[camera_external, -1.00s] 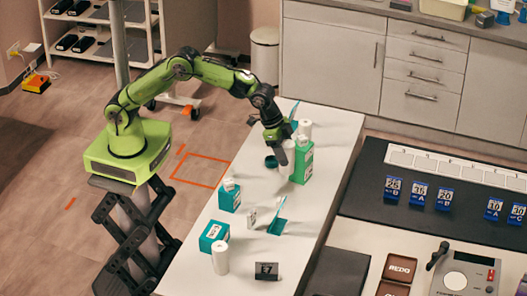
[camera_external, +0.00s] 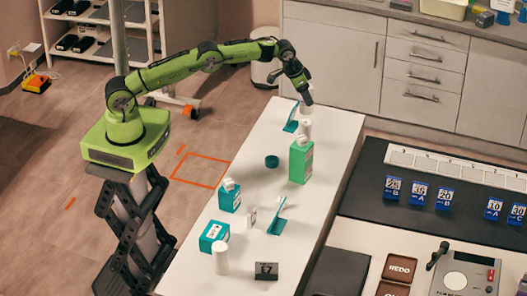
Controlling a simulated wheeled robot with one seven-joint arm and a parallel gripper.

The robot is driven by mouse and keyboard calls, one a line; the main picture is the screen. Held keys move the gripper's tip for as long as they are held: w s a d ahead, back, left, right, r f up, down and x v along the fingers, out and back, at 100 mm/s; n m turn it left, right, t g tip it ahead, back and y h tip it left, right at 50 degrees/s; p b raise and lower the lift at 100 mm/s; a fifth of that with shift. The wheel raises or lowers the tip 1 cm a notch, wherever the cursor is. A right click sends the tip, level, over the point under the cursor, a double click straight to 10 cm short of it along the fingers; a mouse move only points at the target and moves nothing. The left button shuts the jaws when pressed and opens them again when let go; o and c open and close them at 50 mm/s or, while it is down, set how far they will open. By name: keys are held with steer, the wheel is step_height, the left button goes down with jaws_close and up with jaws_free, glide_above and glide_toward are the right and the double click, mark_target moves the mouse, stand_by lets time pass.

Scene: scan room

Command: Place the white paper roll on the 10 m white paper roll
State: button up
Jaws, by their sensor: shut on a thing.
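My gripper (camera_external: 306,98) is at the far end of the white table, pointing down and shut on a white paper roll (camera_external: 306,109). The held roll is mostly hidden by the fingers; only its lower part shows. I cannot tell whether the two touch. A third white roll (camera_external: 221,259) stands upright at the near end, beside a teal box (camera_external: 213,237) with a white label. I cannot read which roll is the 10 m one.

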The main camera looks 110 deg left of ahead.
steer(key=shift+f, duration=2.35)
steer(key=o, duration=1.1)
steer(key=shift+r+p, duration=0.35)
steer(key=shift+r, duration=0.05)
steer(key=b+v, duration=0.2)
steer(key=v, duration=0.9)
steer(key=shift+s+r, duration=0.2)
steer(key=shift+d, duration=0.15)
